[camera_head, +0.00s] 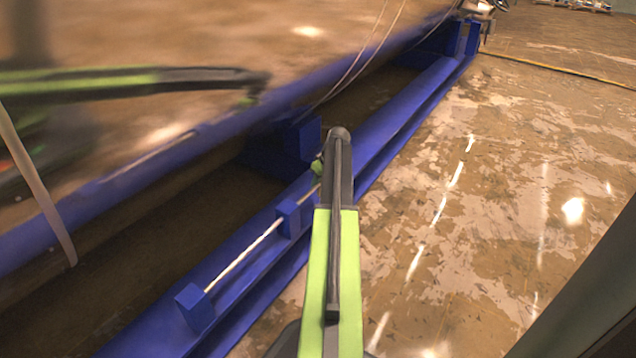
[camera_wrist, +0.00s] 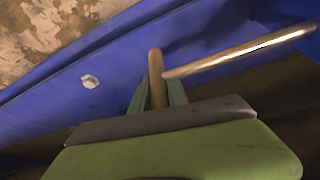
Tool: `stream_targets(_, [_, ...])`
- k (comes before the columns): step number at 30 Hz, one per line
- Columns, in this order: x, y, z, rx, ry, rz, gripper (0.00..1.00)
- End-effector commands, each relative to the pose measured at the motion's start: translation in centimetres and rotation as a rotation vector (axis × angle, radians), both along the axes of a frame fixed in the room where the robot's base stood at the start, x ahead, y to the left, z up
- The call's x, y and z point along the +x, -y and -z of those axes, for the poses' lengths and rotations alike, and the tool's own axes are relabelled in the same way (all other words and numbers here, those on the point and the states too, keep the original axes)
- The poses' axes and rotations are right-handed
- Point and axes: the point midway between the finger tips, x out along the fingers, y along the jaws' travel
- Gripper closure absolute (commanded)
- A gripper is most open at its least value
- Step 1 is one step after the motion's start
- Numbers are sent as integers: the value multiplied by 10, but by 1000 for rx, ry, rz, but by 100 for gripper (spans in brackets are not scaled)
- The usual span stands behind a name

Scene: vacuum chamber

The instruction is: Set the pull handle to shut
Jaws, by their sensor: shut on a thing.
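The pull handle is a thin metal rod (camera_head: 243,256) running through two blue blocks on the blue beam in the head view. In the wrist view its shiny bar (camera_wrist: 240,52) comes in from the upper right and meets a short tan peg (camera_wrist: 155,66) at about a right angle. My gripper (camera_wrist: 159,92) is shut on this peg, one green finger on each side. The lower part of the peg is hidden between the fingers and behind the wrist. In the head view my gripper (camera_head: 318,168) is at the rod's far end, mostly hidden by my arm.
The near blue block (camera_head: 194,306) and far blue block (camera_head: 288,217) carry the rod. A larger blue block (camera_head: 297,137) stands beyond. A reflective wall (camera_head: 150,40) mirrors my arm at left. Open floor (camera_head: 480,220) lies right of the beam. A bolt head (camera_wrist: 90,81) shows in the wrist view.

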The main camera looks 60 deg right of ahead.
Motion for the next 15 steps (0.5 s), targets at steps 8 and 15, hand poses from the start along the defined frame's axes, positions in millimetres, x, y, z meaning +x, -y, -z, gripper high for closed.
stream_targets(8, [0,-28,0,1,0,-4,100])
stream_targets(15, [0,-74,0,1,0,-3,100])
